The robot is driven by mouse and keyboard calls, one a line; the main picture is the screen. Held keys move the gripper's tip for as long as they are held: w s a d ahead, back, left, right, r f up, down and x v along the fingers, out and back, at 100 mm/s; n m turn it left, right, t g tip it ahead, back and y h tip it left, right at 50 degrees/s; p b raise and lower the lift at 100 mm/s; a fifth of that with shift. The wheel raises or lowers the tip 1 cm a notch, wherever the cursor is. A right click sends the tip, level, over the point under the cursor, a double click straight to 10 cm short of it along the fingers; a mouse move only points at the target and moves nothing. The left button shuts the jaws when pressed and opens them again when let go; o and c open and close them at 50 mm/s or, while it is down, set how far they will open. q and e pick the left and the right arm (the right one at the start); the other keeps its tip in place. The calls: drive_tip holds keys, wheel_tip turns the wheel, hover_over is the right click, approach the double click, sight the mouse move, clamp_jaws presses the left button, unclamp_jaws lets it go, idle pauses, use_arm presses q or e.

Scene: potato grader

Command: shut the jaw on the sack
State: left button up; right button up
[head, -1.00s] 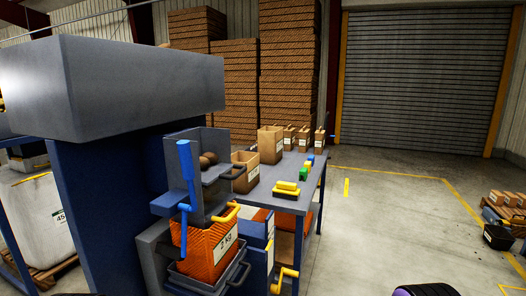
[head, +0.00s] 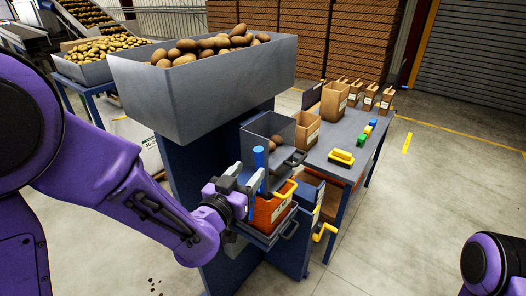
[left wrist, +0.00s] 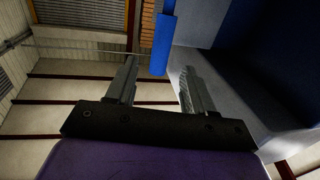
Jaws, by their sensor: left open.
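The orange sack (head: 268,212) hangs below the grey weighing hopper (head: 280,130) at the bagging stand, partly hidden by my left gripper. An upright blue lever (head: 259,158) stands at the stand's left side. A yellow bar (head: 285,188) lies at the sack's mouth; I cannot tell how the jaw sits there. My left gripper (head: 250,180) is open and empty beside the lever. In the left wrist view the blue lever (left wrist: 164,40) shows between and beyond the open fingers (left wrist: 158,72); I cannot tell if they touch it. My right gripper is out of view.
A large grey bin (head: 205,85) of potatoes stands above the stand. A yellow crank (head: 325,231) sticks out near the stand.

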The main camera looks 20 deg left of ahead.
sight(263, 154)
use_arm(q)
drive_tip(key=shift+w+d+f+b, duration=0.1)
drive_tip(key=shift+w+f+b, duration=0.5)
drive_tip(key=shift+b, duration=0.4)
drive_tip(key=shift+w+d+r+p, duration=0.1)
drive_tip(key=shift+w+r+p, duration=0.45)
drive_tip(key=shift+w, duration=0.3)
drive_tip(key=w, duration=0.4)
drive_tip(key=w+d, duration=0.1)
drive_tip(key=w, duration=0.1)
drive_tip(key=shift+w, duration=0.15)
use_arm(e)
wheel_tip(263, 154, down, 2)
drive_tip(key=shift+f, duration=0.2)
